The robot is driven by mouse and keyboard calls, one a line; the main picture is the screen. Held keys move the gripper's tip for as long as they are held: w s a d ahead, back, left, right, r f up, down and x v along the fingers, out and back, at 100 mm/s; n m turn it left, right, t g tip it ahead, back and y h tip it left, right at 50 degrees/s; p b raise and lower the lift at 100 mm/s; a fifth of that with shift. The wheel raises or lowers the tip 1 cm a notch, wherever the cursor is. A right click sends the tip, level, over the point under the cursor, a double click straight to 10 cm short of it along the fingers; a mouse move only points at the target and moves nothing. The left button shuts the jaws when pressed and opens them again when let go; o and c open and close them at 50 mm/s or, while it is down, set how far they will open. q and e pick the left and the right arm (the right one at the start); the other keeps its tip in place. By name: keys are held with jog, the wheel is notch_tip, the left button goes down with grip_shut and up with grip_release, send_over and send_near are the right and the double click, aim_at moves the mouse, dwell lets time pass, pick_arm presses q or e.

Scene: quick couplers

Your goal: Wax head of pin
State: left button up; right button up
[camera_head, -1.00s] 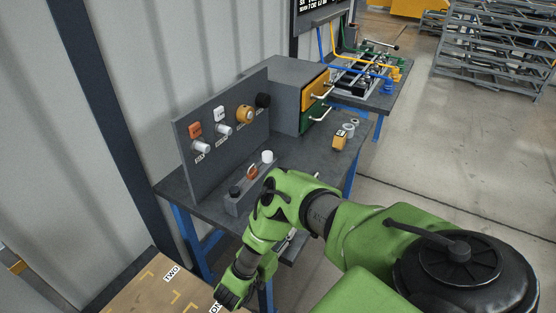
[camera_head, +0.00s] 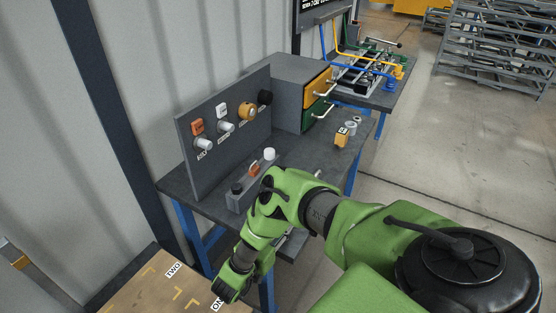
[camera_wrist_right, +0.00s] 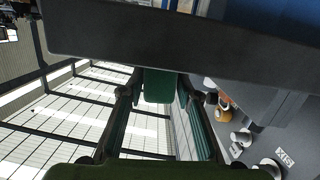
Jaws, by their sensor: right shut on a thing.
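The gripper's fingertips are hidden behind my arm in the head view. I cannot make out a pin or its head. A grey block (camera_head: 240,200) on the bench carries a black knob (camera_head: 236,188), an orange piece (camera_head: 254,168) and a white cap (camera_head: 269,154). My left gripper is not in view.
A yellow block (camera_head: 342,137) lies near the bench's right edge. A marked brown board (camera_head: 150,285) is at lower left. A dark bar (camera_wrist_right: 180,38) crosses the wrist view.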

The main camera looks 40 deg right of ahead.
jog(key=shift+s+d, duration=0.15)
jog(key=shift+s, duration=0.65)
jog(key=shift+f+v, duration=0.2)
jog(key=shift+v, duration=1.3)
jog(key=shift+f+v, duration=0.2)
jog(key=shift+v, duration=1.35)
